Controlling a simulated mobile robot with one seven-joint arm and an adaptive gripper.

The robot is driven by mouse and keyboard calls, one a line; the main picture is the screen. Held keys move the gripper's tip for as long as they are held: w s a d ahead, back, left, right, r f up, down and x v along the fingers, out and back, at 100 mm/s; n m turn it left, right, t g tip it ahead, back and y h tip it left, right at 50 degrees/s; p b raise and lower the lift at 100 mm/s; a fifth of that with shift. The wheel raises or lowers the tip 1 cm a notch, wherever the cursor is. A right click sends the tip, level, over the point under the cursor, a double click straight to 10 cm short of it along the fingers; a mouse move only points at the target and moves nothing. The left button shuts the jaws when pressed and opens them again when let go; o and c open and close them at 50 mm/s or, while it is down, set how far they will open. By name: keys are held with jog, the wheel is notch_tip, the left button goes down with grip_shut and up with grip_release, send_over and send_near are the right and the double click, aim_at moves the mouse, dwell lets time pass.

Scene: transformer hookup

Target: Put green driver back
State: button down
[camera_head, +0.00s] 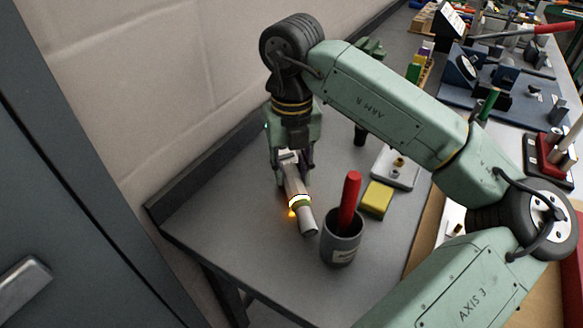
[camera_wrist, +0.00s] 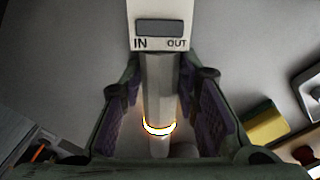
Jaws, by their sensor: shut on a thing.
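My gripper (camera_head: 293,178) is shut on a grey, faceted, pen-like power driver, and it also shows in the wrist view (camera_wrist: 160,120). The grey driver (camera_head: 307,222) points down over the grey bench, beside the cup. It has a white head marked IN and OUT (camera_wrist: 160,28) and a glowing ring; a green band shows by the ring in the head view. A dark grey cup (camera_head: 342,250) stands just right of its tip, with a red handle (camera_head: 349,200) upright in it. A green handle (camera_head: 488,103) stands farther back, partly behind my arm.
A yellow block (camera_head: 377,199) lies right of the cup, by a white tray (camera_head: 396,168). A raised dark edge (camera_head: 205,165) runs along the wall. Free bench lies left of the cup. Crowded blue and red fixtures fill the far right.

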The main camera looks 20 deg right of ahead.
aim_at(292, 171)
jog(key=c, duration=1.2)
grip_release()
notch_tip(292, 171, up, 12)
jog(key=shift+r+b, duration=0.1)
jog(key=shift+b, duration=1.05)
